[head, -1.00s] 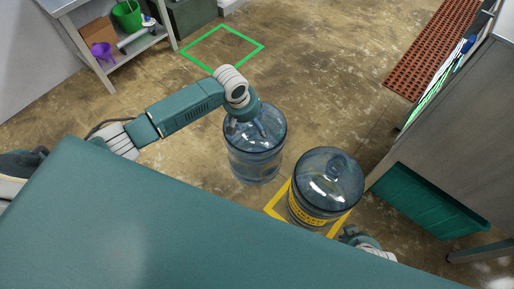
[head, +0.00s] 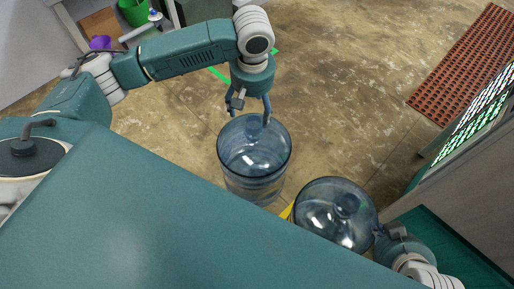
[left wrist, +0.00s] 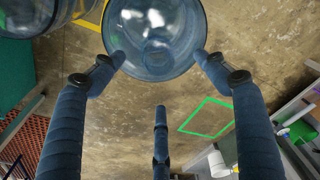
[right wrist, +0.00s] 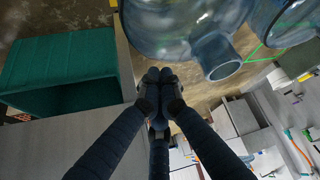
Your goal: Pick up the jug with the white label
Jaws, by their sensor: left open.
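Two clear blue jugs stand side by side on the floor. The left jug (head: 252,165) also shows in the left wrist view (left wrist: 155,40). The right jug (head: 332,215) stands over a yellow floor marking. No white label can be made out on either jug. My left gripper (head: 250,108) is open and empty at the far upper side of the left jug, its fingertips near the jug in its wrist view. My right gripper (right wrist: 158,78) is shut and empty, beside the right jug, whose neck (right wrist: 218,58) shows in the right wrist view.
A green floor outline (left wrist: 207,117) lies behind my left arm. A shelf with a green bucket (head: 133,12) is at the back left. A red-brown mat (head: 462,65) lies at upper right. A grey cabinet and a teal bin (right wrist: 60,75) stand close on the right.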

